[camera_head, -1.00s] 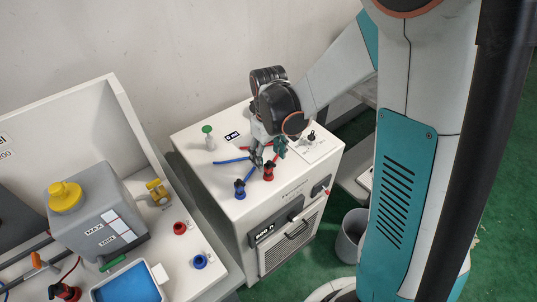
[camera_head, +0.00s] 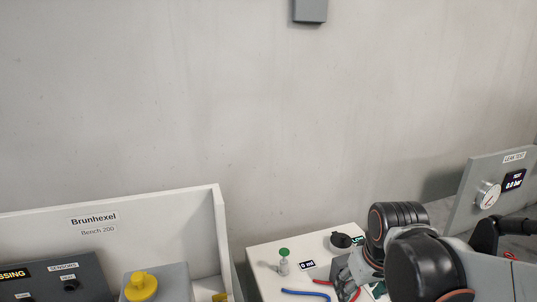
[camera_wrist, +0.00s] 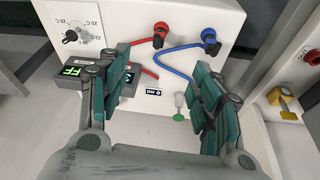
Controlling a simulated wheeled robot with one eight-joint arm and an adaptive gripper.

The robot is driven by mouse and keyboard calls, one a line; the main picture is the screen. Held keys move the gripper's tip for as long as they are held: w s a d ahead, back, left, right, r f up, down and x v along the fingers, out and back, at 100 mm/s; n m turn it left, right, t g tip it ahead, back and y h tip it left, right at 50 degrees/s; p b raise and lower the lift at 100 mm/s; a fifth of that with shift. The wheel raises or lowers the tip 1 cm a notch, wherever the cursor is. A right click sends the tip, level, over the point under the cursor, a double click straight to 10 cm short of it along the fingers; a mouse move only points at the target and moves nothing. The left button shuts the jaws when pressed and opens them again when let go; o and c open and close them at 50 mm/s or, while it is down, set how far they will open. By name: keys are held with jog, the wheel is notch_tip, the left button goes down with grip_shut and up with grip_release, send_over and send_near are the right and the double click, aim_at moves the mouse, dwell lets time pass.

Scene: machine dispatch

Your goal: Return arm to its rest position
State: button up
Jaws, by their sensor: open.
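My gripper (camera_wrist: 158,95) is open and empty in the wrist view, its two green-padded fingers spread wide above the top of a white machine (camera_wrist: 170,130). In the head view my gripper (camera_head: 352,278) shows low in the picture, partly hidden by my dark wrist joints, over the right part of the same white machine (camera_head: 265,250). My arm is bent at the lower right of that view.
A red hose (camera_wrist: 150,72) and blue hose (camera_wrist: 165,52) with fittings lie near the fingers. A green-topped valve (camera_head: 283,262) stands on the machine. A white bench (camera_head: 170,212) is left; a grey panel with a gauge (camera_head: 490,195) is right.

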jog(key=s+r+m+t, duration=0.1)
jog(key=s+r+t, duration=0.2)
jog(key=s+r, duration=0.2)
jog(key=shift+s+m+t, duration=0.3)
jog(key=shift+s+m, duration=0.1)
jog(key=shift+s, duration=1.45)
